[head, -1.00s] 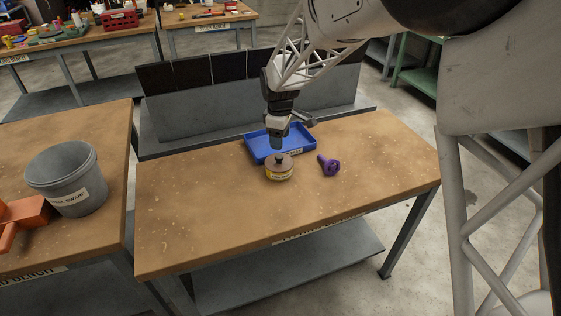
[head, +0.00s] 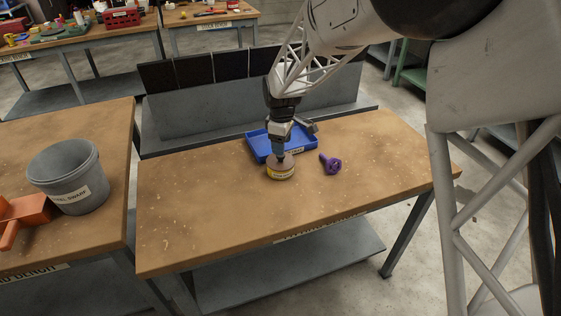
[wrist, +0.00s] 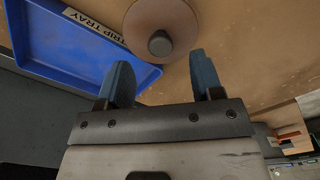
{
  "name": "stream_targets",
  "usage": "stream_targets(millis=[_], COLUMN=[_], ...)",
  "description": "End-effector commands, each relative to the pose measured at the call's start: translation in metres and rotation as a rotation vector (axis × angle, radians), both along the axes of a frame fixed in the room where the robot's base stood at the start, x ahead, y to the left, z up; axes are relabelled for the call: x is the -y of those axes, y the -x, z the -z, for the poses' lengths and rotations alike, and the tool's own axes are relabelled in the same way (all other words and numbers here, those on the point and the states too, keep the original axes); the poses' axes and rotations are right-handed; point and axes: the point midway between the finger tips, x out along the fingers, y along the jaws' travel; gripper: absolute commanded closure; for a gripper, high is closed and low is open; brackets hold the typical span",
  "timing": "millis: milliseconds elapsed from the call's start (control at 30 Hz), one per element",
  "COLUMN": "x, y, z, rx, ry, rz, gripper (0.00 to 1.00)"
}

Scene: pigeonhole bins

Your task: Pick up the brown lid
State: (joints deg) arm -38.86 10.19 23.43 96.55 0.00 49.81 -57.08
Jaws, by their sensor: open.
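The brown lid (wrist: 178,17) is round with a dark knob (wrist: 160,43) in its middle. In the head view the lid (head: 287,162) sits on a short tin with a yellow label (head: 281,173) on the wooden bench. My gripper (wrist: 164,82) is open and empty, and its two blue fingers lie apart below the knob in the wrist view. In the head view my gripper (head: 278,154) is right at the lid's knob and hides it. I cannot tell whether the fingers touch the lid.
A blue tray (head: 258,143) labelled as a strip tray lies just behind the tin. A purple part (head: 330,164) stands to the tin's right. A grey bucket (head: 70,172) is on the left bench. The bench front (head: 220,220) is clear.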

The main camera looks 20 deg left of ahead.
Motion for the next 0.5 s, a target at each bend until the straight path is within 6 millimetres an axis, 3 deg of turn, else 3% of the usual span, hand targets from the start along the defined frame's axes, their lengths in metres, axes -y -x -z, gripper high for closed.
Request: stream_targets(millis=[167,500], x=[0.0,0.0], y=[0.0,0.0], z=[0.008,0.044], rx=[-0.002,0.0], ry=[0.001,0.0], rz=[0.0,0.0], gripper=[0.4,0.4])
